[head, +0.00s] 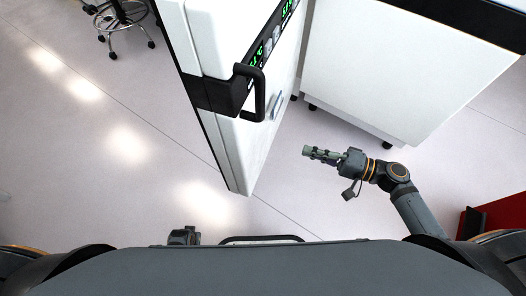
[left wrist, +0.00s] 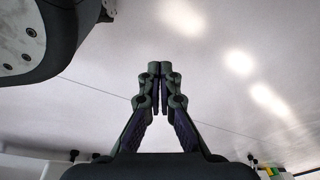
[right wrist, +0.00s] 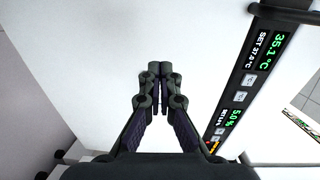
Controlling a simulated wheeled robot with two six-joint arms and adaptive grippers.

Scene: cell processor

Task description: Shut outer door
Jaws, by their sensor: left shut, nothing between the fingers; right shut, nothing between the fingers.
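The outer door (head: 262,145) is a tall white panel standing swung out, with its free edge towards me and its front face turned right. A dark line runs down its left side. Its black handle (head: 260,95) juts out beside a lit display strip (head: 268,42). In the right wrist view, the handle (right wrist: 285,12) and display (right wrist: 246,75) show at the right. My right gripper (head: 306,150) is shut and empty, right of the door's front face and apart from the handle. My left gripper (left wrist: 160,68) is shut and empty above bare floor.
A white cabinet (head: 390,70) with a dark top stands on casters behind my right gripper. A wheeled stool (head: 120,18) is at the far left. Something red (head: 505,215) is at the right edge. The floor left of the door is clear.

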